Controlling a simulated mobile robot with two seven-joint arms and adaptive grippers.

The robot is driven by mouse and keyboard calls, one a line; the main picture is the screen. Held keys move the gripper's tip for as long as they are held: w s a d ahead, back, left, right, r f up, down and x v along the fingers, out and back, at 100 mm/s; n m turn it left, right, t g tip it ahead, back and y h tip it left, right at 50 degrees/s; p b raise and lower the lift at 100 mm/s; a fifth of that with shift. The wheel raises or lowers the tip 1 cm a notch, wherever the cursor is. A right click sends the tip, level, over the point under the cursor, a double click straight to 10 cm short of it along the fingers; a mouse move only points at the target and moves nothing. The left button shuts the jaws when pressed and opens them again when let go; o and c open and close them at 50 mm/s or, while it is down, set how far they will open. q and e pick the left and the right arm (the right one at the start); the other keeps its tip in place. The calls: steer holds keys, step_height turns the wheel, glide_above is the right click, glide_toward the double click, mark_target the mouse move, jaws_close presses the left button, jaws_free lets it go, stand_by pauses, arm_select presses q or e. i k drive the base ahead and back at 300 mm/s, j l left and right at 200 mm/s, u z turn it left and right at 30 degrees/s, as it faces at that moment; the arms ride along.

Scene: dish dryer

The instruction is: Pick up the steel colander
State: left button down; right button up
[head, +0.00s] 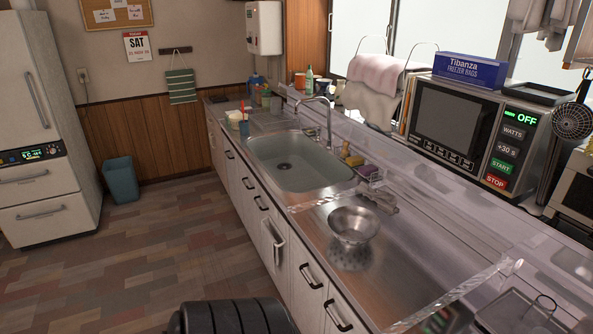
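The steel colander (354,226) stands upright on the steel counter (395,285), to the right of and nearer than the sink. It is a shiny round bowl with a wide rim, and its mouth faces up. Its dotted lower part or reflection shows just below it on the counter. It looks empty, and nothing holds it. Neither of my grippers can be made out in the head view. A black ribbed part, likely mine, shows at the bottom edge, left of the counter.
The sink (300,165) has a tall faucet (328,125). A clear low guard borders the counter near the colander. A microwave (465,130) stands at the right. The floor (150,245) left of the cabinets is clear.

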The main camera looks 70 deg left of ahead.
mark_target(354, 225)
steer(key=u, duration=1.85)
